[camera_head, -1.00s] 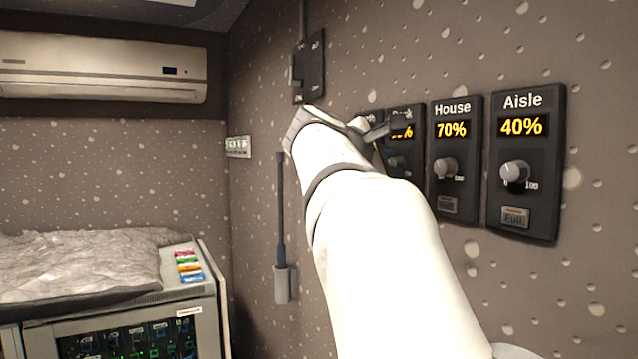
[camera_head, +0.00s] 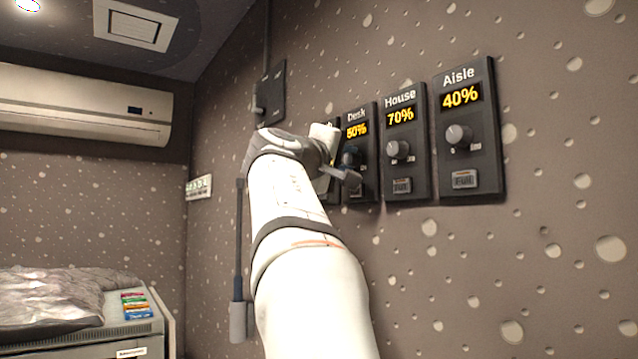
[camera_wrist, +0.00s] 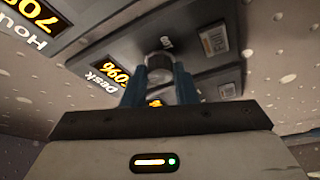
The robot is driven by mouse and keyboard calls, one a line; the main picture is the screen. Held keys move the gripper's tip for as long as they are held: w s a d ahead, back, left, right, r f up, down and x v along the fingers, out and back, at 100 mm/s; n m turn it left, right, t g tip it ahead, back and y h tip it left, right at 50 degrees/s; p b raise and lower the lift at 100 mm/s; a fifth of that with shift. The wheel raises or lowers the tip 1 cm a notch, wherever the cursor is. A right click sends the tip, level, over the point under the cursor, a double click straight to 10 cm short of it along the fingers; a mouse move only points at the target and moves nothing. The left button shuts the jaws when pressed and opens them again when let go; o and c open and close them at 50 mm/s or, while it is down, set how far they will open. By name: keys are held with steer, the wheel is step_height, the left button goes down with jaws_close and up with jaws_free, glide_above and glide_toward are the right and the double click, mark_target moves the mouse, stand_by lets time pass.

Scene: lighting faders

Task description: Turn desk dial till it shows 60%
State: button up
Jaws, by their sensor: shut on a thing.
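The black Desk panel (camera_head: 367,185) is on the wall, left of the House panel. Its yellow display (camera_head: 357,130) appears to read 50%. My gripper (camera_head: 350,163) is at the Desk dial, partly covering the panel in the head view. In the wrist view the round Desk dial (camera_wrist: 160,66) sits between the two blue fingers of my gripper (camera_wrist: 159,78), which are shut on it. The Desk display (camera_wrist: 117,75) is slanted and its first digit is hard to read there.
The House panel (camera_head: 404,165) reads 70% and the Aisle panel (camera_head: 480,170) reads 40%. Another panel left of Desk is mostly hidden by my arm. A dark switch box (camera_head: 271,95) is on the wall further left. The wall right of Aisle is clear.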

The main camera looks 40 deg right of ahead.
steer(key=m+b, duration=0.2)
steer(key=m+h+b, duration=0.1)
steer(key=m+b, duration=0.1)
steer(key=shift+w+f+g, duration=0.15)
steer(key=shift+f+g, duration=0.25)
steer(key=shift+m, duration=0.4)
steer(key=shift+r, duration=0.15)
steer(key=o, duration=1)
steer(key=shift+r+h, duration=0.1)
steer(key=shift+h, duration=0.2)
steer(key=b+v, duration=0.2)
steer(key=v, duration=0.5)
steer(key=shift+a, duration=0.35)
